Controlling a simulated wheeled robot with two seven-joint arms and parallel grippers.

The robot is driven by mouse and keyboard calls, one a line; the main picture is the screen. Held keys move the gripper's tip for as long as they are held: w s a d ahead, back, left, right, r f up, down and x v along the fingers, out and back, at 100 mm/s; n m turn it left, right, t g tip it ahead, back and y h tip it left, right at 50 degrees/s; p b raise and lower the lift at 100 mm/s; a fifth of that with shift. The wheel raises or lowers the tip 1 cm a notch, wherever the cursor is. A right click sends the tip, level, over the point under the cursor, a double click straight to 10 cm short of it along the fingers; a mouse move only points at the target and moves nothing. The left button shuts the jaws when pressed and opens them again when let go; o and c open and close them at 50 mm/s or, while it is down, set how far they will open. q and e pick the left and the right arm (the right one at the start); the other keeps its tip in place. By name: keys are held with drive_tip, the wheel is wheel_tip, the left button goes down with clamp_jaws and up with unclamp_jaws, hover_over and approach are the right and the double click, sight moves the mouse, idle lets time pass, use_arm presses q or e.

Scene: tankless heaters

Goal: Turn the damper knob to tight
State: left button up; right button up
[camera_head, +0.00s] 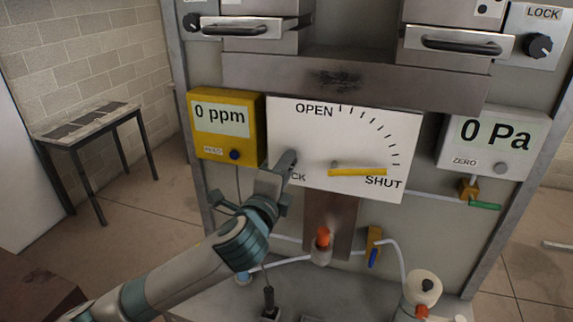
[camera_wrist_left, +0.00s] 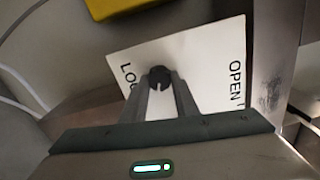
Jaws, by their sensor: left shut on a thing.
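The white damper plate (camera_head: 300,118) is marked OPEN at the top and SHUT at the lower right, with an arc of black ticks between. Its yellow pointer (camera_head: 358,171) lies almost level beside SHUT. My left gripper (camera_head: 287,164) is at the plate's lower left and covers part of a word ending in "CK". In the left wrist view my gripper's fingers (camera_wrist_left: 160,88) are shut on a small dark round knob (camera_wrist_left: 159,73) beside letters that begin "LO". The knob is hidden by the gripper in the head view. My right gripper is not in view.
A yellow 0 ppm meter (camera_head: 228,150) is left of the plate, and a 0 Pa gauge (camera_head: 485,160) is to the right. A metal box (camera_head: 350,80) juts out above. Orange-tipped valve parts (camera_head: 322,240) and pale hoses lie below. A small table (camera_head: 90,122) stands far left.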

use_arm(q)
drive_tip(key=shift+r, duration=0.1)
drive_tip(key=o, duration=1.1)
drive_tip(key=shift+w, duration=0.1)
drive_tip(key=shift+c, duration=0.2)
